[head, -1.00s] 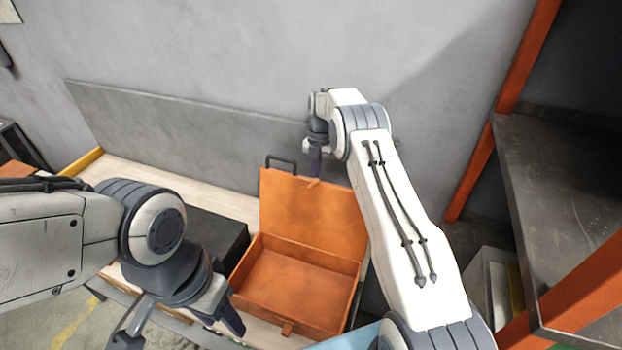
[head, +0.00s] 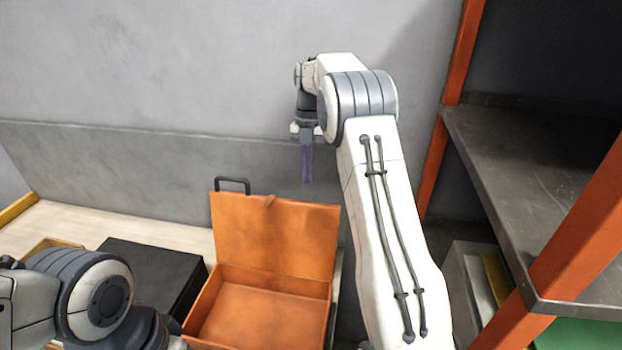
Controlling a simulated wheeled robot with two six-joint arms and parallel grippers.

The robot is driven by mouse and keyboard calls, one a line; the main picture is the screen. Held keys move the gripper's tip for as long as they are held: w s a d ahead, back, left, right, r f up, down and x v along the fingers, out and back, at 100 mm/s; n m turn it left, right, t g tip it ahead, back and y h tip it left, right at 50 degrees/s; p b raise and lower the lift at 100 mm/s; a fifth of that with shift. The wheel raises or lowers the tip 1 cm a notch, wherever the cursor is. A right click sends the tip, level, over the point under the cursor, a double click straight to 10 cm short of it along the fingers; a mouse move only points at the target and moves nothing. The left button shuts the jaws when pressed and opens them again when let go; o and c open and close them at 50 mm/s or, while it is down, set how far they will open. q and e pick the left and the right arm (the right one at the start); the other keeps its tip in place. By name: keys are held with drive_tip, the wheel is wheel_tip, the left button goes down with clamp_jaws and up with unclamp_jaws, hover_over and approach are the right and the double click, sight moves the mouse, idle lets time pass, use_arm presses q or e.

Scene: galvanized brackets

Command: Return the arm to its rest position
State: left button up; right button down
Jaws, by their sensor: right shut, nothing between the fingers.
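My right arm reaches up through the right half of the head view. Its gripper (head: 307,180) points down, shut and empty, in front of the grey wall and above the raised lid of the orange case. It looks apart from the lid. My left arm shows only in part at the lower left corner. Its gripper is cut off by the bottom edge of the picture.
The open orange case (head: 272,235) stands on the pale bench (head: 150,232), and its visible inside looks empty. A black box (head: 150,270) is to its left. A dark metal shelf (head: 530,190) with orange posts (head: 580,250) stands close on the right.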

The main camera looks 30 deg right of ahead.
drive_tip(key=s+a+m+t+h+b, duration=0.1)
drive_tip(key=s+a+m, duration=0.5)
drive_tip(key=a, duration=0.5)
drive_tip(key=s+a+m+b, duration=0.2)
drive_tip(key=s+a+m, duration=0.2)
drive_tip(key=s+a, duration=0.5)
drive_tip(key=s+a+f+m+b, duration=0.1)
drive_tip(key=s+a+f+m, duration=0.1)
drive_tip(key=s+m, duration=0.3)
drive_tip(key=s+a+f+m+t, duration=0.1)
drive_tip(key=s+a+f+m, duration=0.2)
drive_tip(key=s, duration=1)
drive_tip(key=f+m, duration=0.1)
drive_tip(key=m, duration=0.2)
drive_tip(key=shift+s+a+f+b, duration=0.15)
drive_tip(key=shift+s+a+b, duration=0.1)
drive_tip(key=shift+s+b, duration=0.1)
